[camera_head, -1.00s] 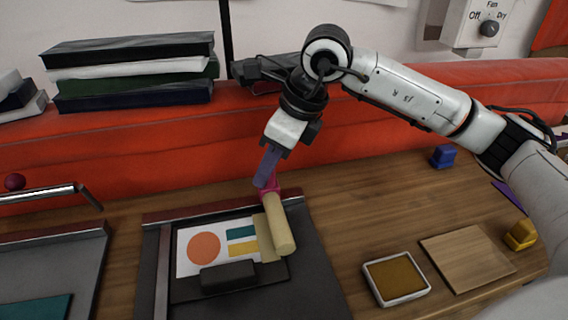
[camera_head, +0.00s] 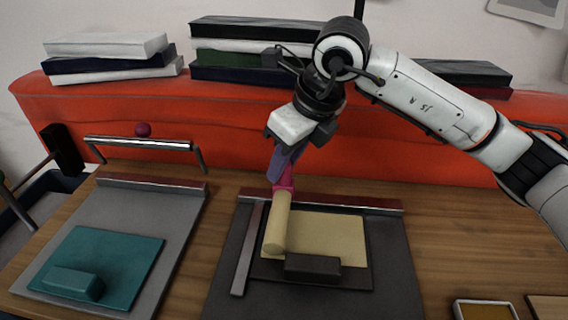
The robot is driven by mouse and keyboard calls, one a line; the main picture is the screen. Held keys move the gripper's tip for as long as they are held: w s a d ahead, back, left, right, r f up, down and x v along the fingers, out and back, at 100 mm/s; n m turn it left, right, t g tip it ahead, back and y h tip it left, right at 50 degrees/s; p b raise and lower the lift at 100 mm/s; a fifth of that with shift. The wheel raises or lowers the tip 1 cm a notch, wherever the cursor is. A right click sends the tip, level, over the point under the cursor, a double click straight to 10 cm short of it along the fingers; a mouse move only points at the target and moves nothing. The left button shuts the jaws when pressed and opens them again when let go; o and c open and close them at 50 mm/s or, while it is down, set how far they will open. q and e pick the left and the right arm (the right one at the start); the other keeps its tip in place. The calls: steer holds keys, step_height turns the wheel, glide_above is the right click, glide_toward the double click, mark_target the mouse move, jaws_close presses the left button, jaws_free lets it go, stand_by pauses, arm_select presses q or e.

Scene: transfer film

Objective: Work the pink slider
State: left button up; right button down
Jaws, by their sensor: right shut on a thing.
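The pink slider (camera_head: 284,184) sits at the far end of a pale wooden roller (camera_head: 276,225) on the dark board (camera_head: 400,270). My right gripper (camera_head: 280,170) comes down from above, with its purple fingers shut on the slider. The roller lies over the left part of a framed panel on the board. A plain beige sheet (camera_head: 335,235) covers the panel to the right of the roller, and no printed picture shows there. A black block (camera_head: 312,265) sits at the panel's front edge. My left gripper is not in view.
A red ledge (camera_head: 230,125) with stacked books (camera_head: 250,65) runs behind. A small tray (camera_head: 485,310) is at the front right. Bare wood (camera_head: 450,230) is right of the dark board.

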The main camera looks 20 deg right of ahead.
steer(key=shift+r, duration=0.1)
steer(key=c, duration=1.5)
jaws_free()
steer(key=shift+c, duration=0.2)
steer(key=v, duration=1)
steer(key=shift+s+r, duration=0.1)
